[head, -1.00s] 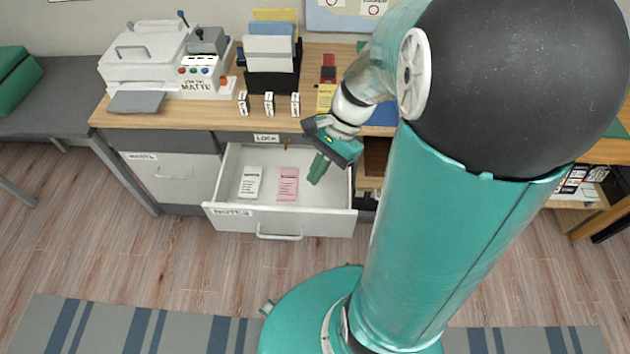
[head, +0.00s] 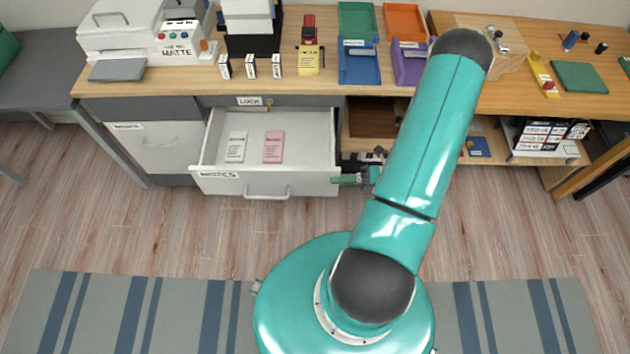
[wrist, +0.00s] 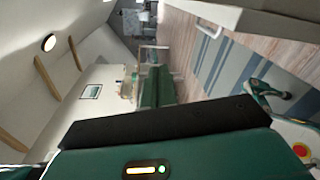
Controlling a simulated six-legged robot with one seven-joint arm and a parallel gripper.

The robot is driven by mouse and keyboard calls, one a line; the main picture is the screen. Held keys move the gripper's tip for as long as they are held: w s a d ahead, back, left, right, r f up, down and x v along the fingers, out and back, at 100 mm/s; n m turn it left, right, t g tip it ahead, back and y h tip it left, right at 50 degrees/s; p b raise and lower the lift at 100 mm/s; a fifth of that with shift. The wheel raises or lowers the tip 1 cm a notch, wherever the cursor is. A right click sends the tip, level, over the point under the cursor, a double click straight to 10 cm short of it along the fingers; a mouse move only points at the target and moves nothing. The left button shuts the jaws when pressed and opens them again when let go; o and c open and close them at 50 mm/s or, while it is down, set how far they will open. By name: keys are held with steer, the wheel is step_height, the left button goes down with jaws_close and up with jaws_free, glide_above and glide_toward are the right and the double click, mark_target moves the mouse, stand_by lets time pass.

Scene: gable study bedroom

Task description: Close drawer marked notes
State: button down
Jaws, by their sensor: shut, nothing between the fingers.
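The drawer marked notes (head: 312,185) stands pulled out below the desk, with its label at the left of its front and a bar handle (head: 267,193) in the middle. A white pad (head: 236,147) and a pink pad (head: 273,147) lie inside it. My gripper (head: 338,179) is shut and empty at the right end of the drawer front, low beside its corner. I cannot tell whether it touches the drawer.
A closed grey drawer (head: 160,148) is to the left, and a lock label (head: 249,101) is above the open one. Open shelving (head: 371,118) lies right of it. The desk top (head: 180,77) holds a printer, trays and blocks.

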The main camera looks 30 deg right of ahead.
mark_target(315, 179)
steer(key=s+f+m+t+h, duration=0.2)
steer(key=s+f+m+t, duration=0.2)
steer(key=f+m, duration=0.25)
steer(key=shift+w+a+r, duration=0.1)
steer(key=shift+w+a, duration=0.5)
steer(key=shift+w, duration=1.3)
steer(key=shift+w+a+f, duration=0.1)
steer(key=shift+w+a, duration=0.55)
steer(key=shift+w, duration=1.25)
steer(key=shift+w+a+r, duration=0.1)
steer(key=shift+w+a, duration=0.5)
steer(key=shift+w, duration=1.3)
